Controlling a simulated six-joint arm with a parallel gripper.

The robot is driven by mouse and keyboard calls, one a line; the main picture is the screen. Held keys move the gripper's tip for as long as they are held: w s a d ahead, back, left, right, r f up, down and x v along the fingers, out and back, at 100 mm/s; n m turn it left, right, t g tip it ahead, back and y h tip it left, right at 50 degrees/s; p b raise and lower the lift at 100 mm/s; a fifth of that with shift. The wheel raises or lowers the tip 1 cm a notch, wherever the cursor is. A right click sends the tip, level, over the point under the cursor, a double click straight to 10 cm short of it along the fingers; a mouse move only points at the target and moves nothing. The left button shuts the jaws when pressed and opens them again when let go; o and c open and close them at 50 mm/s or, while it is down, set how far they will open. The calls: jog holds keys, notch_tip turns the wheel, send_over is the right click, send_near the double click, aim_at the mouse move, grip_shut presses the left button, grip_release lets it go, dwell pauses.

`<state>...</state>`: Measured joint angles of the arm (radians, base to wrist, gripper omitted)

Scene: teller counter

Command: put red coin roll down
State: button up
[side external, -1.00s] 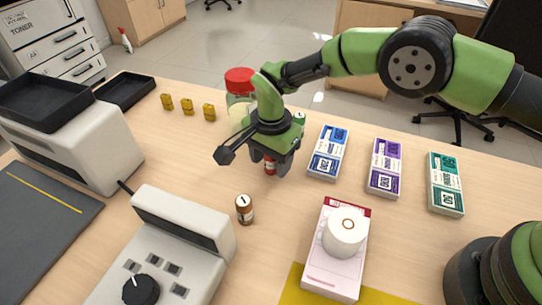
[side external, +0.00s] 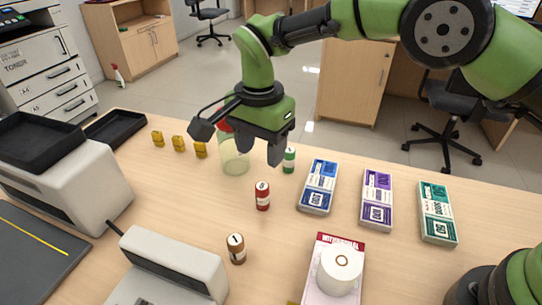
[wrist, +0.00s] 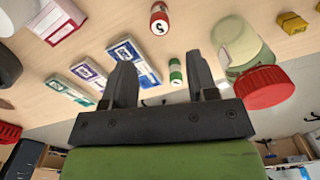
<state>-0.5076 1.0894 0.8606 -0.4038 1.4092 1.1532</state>
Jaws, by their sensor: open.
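The red coin roll (side external: 262,196) stands upright on the wooden counter (side external: 290,240), a white label on its top. It also shows in the wrist view (wrist: 159,20), at the top middle, beyond the fingertips and clear of them. My gripper (side external: 258,158) is open and empty, raised above and behind the red roll in the side view. Its two fingers also show in the wrist view (wrist: 158,75), spread apart with nothing between them touching.
A brown coin roll (side external: 236,248) stands in front; a green roll (side external: 289,160) and a red-lidded jar (side external: 234,162) stand behind. Blue (side external: 319,187), purple (side external: 377,200) and teal (side external: 437,213) note bundles lie to the right. A white paper roll (side external: 340,272) sits on a pink box.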

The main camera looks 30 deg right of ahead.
jog(key=shift+r, duration=0.25)
jog(key=s+d+r+n+t+y, duration=0.1)
jog(key=s+d+r+n, duration=0.15)
jog(key=d+r, duration=0.5)
jog(key=s+d+r+n+t+y, duration=0.15)
jog(key=s+d+r, duration=0.25)
jog(key=r, duration=0.6)
jog(key=s+d+n+t, duration=0.2)
jog(key=s+d, duration=0.1)
jog(key=s, duration=0.5)
jog(key=s+d+n+t, duration=0.2)
jog(key=s+d, duration=0.2)
jog(key=s, duration=0.5)
jog(key=shift+s+t, duration=0.2)
jog(key=shift+t, duration=0.15)
